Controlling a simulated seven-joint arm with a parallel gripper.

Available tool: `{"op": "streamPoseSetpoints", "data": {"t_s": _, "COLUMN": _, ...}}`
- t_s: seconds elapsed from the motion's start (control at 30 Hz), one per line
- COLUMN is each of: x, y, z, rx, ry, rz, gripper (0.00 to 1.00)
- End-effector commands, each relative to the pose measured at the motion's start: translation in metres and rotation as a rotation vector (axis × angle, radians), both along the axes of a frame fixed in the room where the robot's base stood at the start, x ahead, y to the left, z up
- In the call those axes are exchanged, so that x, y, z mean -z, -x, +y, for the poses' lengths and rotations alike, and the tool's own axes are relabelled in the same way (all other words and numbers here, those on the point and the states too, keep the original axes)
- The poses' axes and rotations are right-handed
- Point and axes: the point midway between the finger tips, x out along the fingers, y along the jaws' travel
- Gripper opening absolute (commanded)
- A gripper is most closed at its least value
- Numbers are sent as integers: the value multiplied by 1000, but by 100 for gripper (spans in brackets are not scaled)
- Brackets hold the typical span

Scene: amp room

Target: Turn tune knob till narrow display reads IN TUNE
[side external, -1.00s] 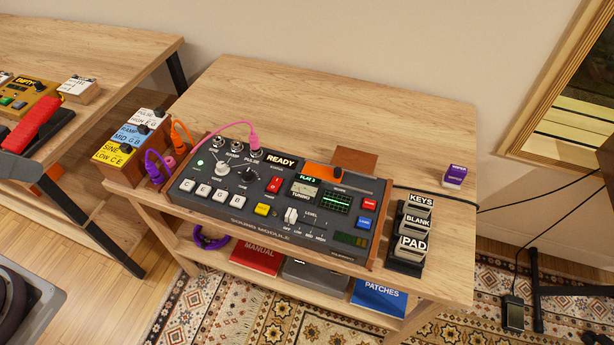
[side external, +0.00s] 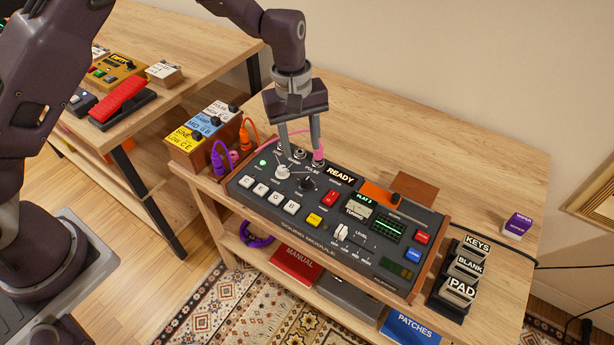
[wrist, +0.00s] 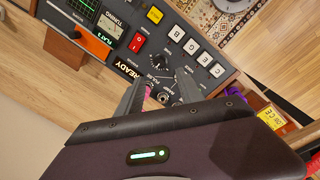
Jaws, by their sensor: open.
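The sound module (side external: 320,237) lies on the wooden table. Its black tune knob (side external: 307,183) sits right of a pale knob (side external: 283,172); the tune knob also shows in the wrist view (wrist: 160,61). The narrow green display (side external: 364,198) reads FLAT 3, above the tuning meter (side external: 357,211). My gripper (side external: 301,150) is open and points down over the module's back edge, by the jack sockets. In the wrist view its fingers (wrist: 161,76) are apart, with the tune knob just beyond their tips. I cannot tell whether the fingers touch anything.
A pink cable (side external: 318,153) is plugged in by my right finger. A READY display (side external: 341,175) is close by. The waveform box (side external: 203,135) with purple and orange plugs is left.

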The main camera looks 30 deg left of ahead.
Motion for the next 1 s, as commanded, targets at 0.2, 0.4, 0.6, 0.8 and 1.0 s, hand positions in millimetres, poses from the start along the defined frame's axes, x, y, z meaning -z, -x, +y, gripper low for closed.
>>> {"op": "streamPoseSetpoints", "data": {"t_s": 0.2, "x": 55, "y": -8, "z": -6, "rx": -56, "ry": -41, "rz": 29, "gripper": 44}}
{"op": "streamPoseSetpoints", "data": {"t_s": 0.4, "x": 94, "y": -8, "z": -6, "rx": -55, "ry": -41, "rz": 31, "gripper": 44}}
{"op": "streamPoseSetpoints", "data": {"t_s": 0.6, "x": 116, "y": -9, "z": -6, "rx": -55, "ry": -40, "rz": 29, "gripper": 44}}
{"op": "streamPoseSetpoints", "data": {"t_s": 0.8, "x": 118, "y": -9, "z": -6, "rx": -55, "ry": -40, "rz": 28, "gripper": 44}}
{"op": "streamPoseSetpoints", "data": {"t_s": 1.0, "x": 118, "y": -9, "z": -7, "rx": -54, "ry": -40, "rz": 28, "gripper": 15}}
